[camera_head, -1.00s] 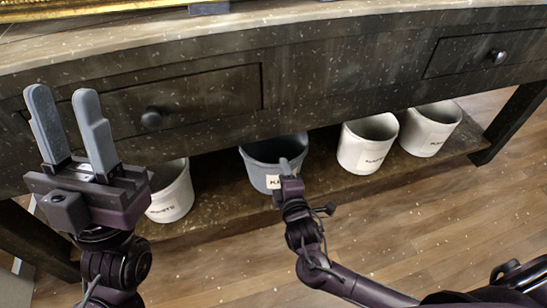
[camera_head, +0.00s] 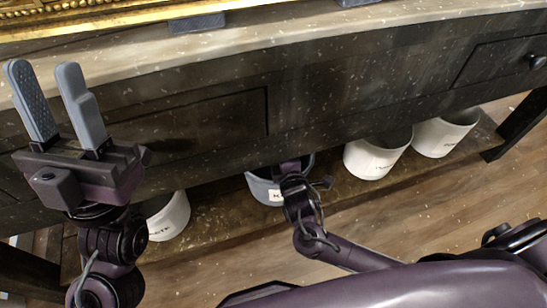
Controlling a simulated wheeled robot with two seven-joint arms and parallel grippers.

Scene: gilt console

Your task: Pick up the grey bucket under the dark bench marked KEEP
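The grey bucket (camera_head: 263,188) stands on the low shelf under the dark bench (camera_head: 330,85). Part of its label shows, starting with K; my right arm covers the rest. My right gripper (camera_head: 289,170) is at the bucket's front and upper part. Its fingers are hidden, so I cannot tell whether it touches or holds the bucket. My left gripper (camera_head: 50,103) is raised in front of the bench at the left. Its two grey fingers point up, apart, with nothing between them.
A white bucket (camera_head: 168,217) stands left of the grey one, partly behind my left arm. Two more white buckets (camera_head: 375,157) (camera_head: 443,134) stand to the right. The bench's front overhangs the low shelf (camera_head: 225,215). A gilt frame (camera_head: 110,17) is on the bench top.

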